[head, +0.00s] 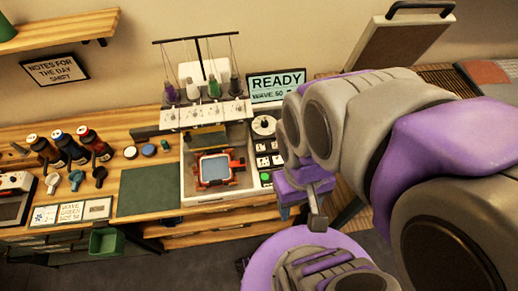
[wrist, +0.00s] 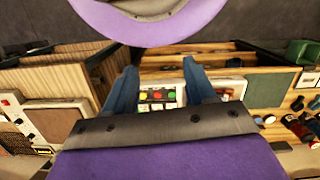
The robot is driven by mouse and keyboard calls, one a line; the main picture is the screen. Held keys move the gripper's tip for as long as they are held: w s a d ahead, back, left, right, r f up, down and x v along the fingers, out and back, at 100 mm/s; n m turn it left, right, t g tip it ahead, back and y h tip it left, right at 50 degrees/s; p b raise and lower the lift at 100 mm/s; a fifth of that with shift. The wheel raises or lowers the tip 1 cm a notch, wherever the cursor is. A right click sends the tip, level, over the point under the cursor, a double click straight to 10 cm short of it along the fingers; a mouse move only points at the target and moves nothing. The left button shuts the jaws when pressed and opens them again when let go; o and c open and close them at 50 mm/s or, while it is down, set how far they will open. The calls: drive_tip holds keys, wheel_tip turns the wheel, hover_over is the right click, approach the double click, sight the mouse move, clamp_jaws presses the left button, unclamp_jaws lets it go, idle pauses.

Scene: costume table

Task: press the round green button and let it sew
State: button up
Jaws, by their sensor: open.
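The sewing machine (head: 190,180) stands on the bench, with a hooped blue cloth (head: 215,167) under its heads. Its control panel (head: 263,145) is on the right side, and the round green button (head: 265,177) is low on it. In the wrist view a row of small coloured buttons shows between my fingers, a green one (wrist: 171,95) among them. My gripper (head: 300,208) is to the right of the panel and apart from it. Its blue fingers are spread and empty in the wrist view (wrist: 160,78). My arm hides part of the bench at the right.
The screen (head: 278,84) reads READY, with a smaller line starting WAVE. A green mat (head: 148,190), several thread bottles (head: 68,148) and cards (head: 72,212) lie to the left. A raised board (head: 397,45) stands behind my arm. A green bin (head: 104,241) hangs at the front edge.

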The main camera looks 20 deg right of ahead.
drive_tip(key=shift+c, duration=0.2)
clamp_jaws()
idle(0.3)
idle(1.2)
